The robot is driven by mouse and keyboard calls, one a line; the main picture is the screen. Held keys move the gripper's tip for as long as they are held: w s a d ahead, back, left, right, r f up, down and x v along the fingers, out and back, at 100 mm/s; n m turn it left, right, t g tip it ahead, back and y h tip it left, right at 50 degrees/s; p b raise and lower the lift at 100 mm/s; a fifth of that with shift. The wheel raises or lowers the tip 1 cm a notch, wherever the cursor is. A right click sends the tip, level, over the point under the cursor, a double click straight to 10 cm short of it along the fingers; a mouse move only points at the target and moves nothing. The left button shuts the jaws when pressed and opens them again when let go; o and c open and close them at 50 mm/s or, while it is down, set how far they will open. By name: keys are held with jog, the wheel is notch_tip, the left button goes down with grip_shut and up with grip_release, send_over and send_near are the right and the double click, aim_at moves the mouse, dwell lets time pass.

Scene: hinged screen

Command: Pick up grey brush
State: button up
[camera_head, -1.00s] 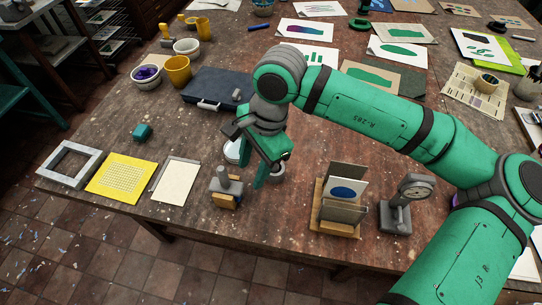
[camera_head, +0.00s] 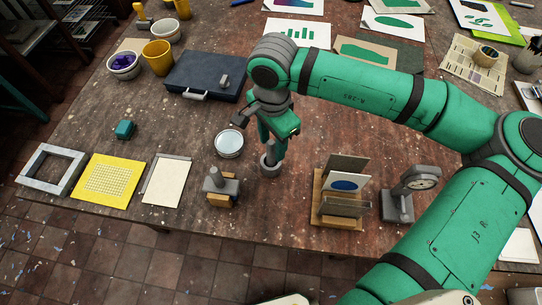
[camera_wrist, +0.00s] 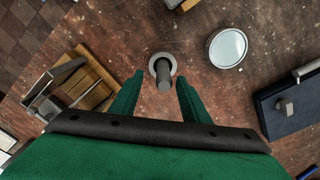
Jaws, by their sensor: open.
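A grey upright piece with a round base and short handle, apparently the grey brush (camera_head: 270,165), stands on the wooden table. In the wrist view the brush (camera_wrist: 163,72) lies ahead of and between my fingertips, its handle pointing up toward me. My gripper (camera_head: 272,140) is directly above it, fingers pointing down. In the wrist view my gripper (camera_wrist: 158,92) is open and empty, one green finger to each side of the handle. I cannot tell whether the fingers reach down around the handle. Part of the brush is hidden by the fingers in the head view.
A round glass-topped dish (camera_head: 229,144) is left of the brush. A grey-handled block (camera_head: 220,187) is at front left, and a card rack (camera_head: 342,190) and dial scale (camera_head: 408,192) are to the right. A dark blue case (camera_head: 205,76) lies behind left.

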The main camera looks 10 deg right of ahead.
aim_at(271, 152)
jog(key=shift+w+f, duration=0.15)
jog(key=shift+f, duration=1.15)
jog(key=shift+w+f, duration=0.15)
jog(key=shift+f, duration=1.15)
jog(key=shift+a, duration=0.1)
grip_shut()
